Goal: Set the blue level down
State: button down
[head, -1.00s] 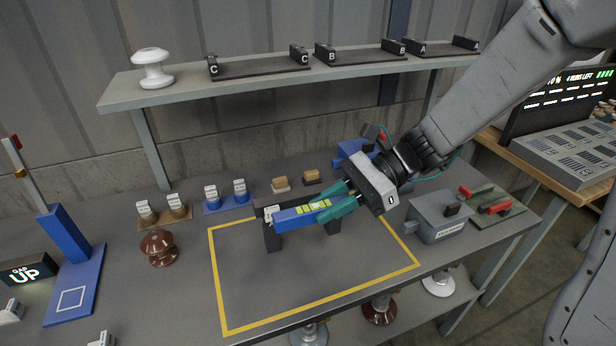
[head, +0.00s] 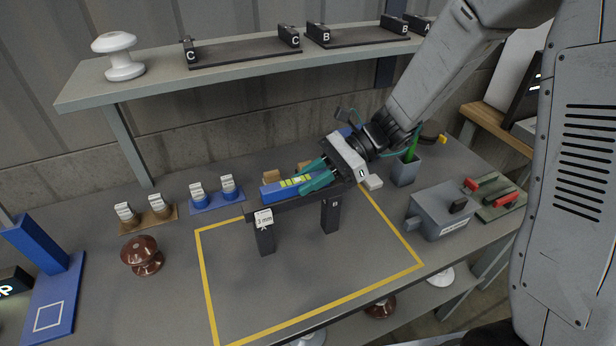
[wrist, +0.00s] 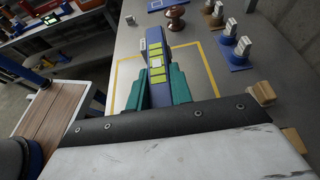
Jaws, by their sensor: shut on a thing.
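The blue level (head: 272,190) is a long blue bar with a yellow-green window. My gripper (head: 306,180) has its green fingers shut on the level and holds it roughly flat. The level also shows in the wrist view (wrist: 157,50) between the green fingers (wrist: 158,88). A dark bridge-like stand (head: 264,236) on two legs is just in front of and below the level, with a white tag (head: 264,219) on it. I cannot tell whether the level touches the stand.
A yellow-outlined area (head: 205,270) on the bench surrounds the stand's front. A brown insulator (head: 142,256) stands at left; blue and brown holders (head: 216,203) sit behind. A grey box (head: 440,212) is at right. A shelf (head: 120,88) hangs above the back.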

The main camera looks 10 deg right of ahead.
jog(key=c, duration=1.3)
grip_release()
jog(key=shift+f, duration=0.1)
jog(key=shift+o, duration=0.2)
jog(key=shift+d+r, duration=0.2)
jog(key=shift+r, duration=0.05)
jog(key=v, duration=1.1)
jog(key=s+d+r+n+t+h, duration=0.1)
jog(key=s+d+r+n+h, duration=0.1)
jog(key=s, duration=0.5)
jog(key=s+d+r+n+t+h, duration=0.2)
jog(key=s+d+n+h, duration=0.3)
jog(key=s+n, duration=0.3)
jog(key=s+d+r+n+t+h, duration=0.2)
jog(key=s+d+r+n+h, duration=0.1)
jog(key=s+h, duration=0.3)
jog(key=shift+s+d+n, duration=0.25)
jog(key=shift+s+n, duration=0.55)
jog(key=shift+n, duration=0.1)
